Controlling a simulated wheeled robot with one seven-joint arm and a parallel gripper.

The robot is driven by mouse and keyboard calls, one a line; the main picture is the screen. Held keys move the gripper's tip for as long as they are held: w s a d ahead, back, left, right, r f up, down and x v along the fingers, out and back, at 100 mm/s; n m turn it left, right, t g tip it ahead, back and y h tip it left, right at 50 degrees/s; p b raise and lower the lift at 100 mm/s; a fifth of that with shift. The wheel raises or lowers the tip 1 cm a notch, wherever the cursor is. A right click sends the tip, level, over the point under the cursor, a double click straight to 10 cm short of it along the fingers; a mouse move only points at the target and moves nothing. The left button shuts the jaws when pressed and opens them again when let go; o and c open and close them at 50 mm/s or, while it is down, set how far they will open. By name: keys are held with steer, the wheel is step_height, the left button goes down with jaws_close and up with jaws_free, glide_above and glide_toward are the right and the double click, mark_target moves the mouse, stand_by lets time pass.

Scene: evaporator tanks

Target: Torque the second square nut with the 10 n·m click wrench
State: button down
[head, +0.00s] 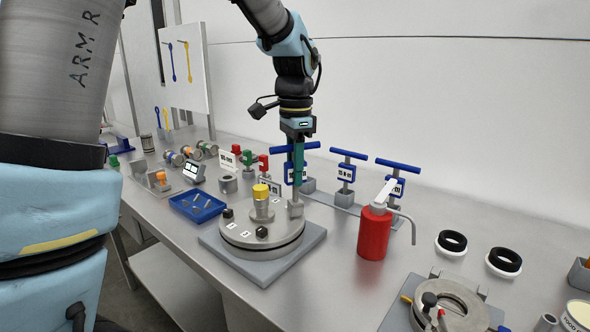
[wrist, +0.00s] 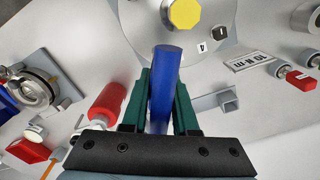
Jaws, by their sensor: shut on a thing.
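My gripper (head: 298,160), with green fingers, is shut on the blue T-handle of a click wrench (head: 280,147); the handle also shows between the fingers in the wrist view (wrist: 165,80). The wrench's blue-and-white display is partly behind the fingers. Its grey lower end (head: 296,208) is at the back-right rim of the round steel lid (head: 235,245). I cannot tell whether it sits on a nut there. Black square nuts (head: 227,213) (head: 262,233) stand on the lid beside small number labels. A yellow knob (head: 261,191) tops the lid's centre post.
Two other blue T-handle wrenches (head: 347,172) (head: 396,186) stand in a grey rack behind. A red bottle (head: 374,235) stands right of the lid. A blue tray (head: 197,206) lies left. A smaller flange (head: 450,305) is at front right.

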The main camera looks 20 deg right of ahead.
steer(key=shift+m+p, duration=1.3)
steer(key=shift+m, duration=1.5)
steer(key=shift+m+p, duration=1.65)
steer(key=shift+m, duration=1.05)
steer(key=shift+n, duration=0.3)
steer(key=shift+r, duration=0.15)
steer(key=shift+r+p, duration=3.35)
steer(key=shift+r, duration=0.05)
